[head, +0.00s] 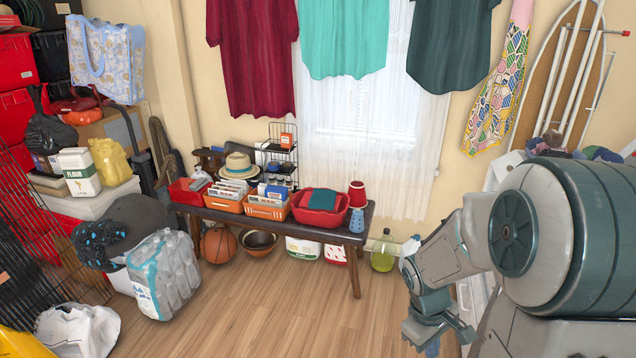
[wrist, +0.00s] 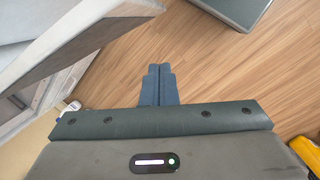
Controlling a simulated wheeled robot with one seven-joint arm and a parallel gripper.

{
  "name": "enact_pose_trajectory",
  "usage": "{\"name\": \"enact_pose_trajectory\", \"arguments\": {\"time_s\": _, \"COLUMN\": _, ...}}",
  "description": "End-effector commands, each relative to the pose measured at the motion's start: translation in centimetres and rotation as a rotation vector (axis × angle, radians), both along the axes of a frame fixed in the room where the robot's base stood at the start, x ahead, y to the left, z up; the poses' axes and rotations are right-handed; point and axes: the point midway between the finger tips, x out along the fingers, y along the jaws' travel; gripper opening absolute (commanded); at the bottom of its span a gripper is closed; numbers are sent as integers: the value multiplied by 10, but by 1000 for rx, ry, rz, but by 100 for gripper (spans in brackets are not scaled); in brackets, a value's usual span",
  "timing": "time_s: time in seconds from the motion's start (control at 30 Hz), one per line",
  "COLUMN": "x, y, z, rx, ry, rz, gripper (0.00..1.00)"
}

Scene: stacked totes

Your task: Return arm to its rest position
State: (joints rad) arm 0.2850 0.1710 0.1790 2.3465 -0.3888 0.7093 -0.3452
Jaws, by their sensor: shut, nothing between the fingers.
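My arm is folded at the right of the head view, with its large shoulder close to the camera. My gripper (head: 434,347) hangs low at the bottom of the head view, pointing down, well apart from the bench. In the wrist view its two blue-grey fingers (wrist: 159,84) lie together, shut, with nothing between them. Below the fingertips there is only wooden floor (wrist: 215,75).
A dark bench (head: 357,238) with baskets, a hat and a red tub (head: 318,207) stands by the window. A green bottle (head: 384,253) is on the floor. Totes and bags crowd the left, with a wrapped bottle pack (head: 165,275). The middle floor (head: 280,310) is clear.

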Motion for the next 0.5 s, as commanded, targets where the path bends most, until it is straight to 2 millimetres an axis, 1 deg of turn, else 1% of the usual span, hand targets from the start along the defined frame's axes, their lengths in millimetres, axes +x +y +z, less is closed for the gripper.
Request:
{"name": "enact_pose_trajectory", "arguments": {"time_s": 0.03, "x": -4, "y": 6, "z": 18, "rx": -4, "ry": -41, "rz": -40, "gripper": 0}}
{"name": "enact_pose_trajectory", "arguments": {"time_s": 0.2, "x": -22, "y": 27, "z": 62, "rx": 22, "ry": -150, "rz": -195, "gripper": 0}}
{"name": "enact_pose_trajectory", "arguments": {"time_s": 0.4, "x": -50, "y": 54, "z": 104, "rx": 104, "ry": -270, "rz": -364, "gripper": 0}}
{"name": "enact_pose_trajectory", "arguments": {"time_s": 0.5, "x": -64, "y": 66, "z": 119, "rx": 157, "ry": -315, "rz": -433, "gripper": 0}}
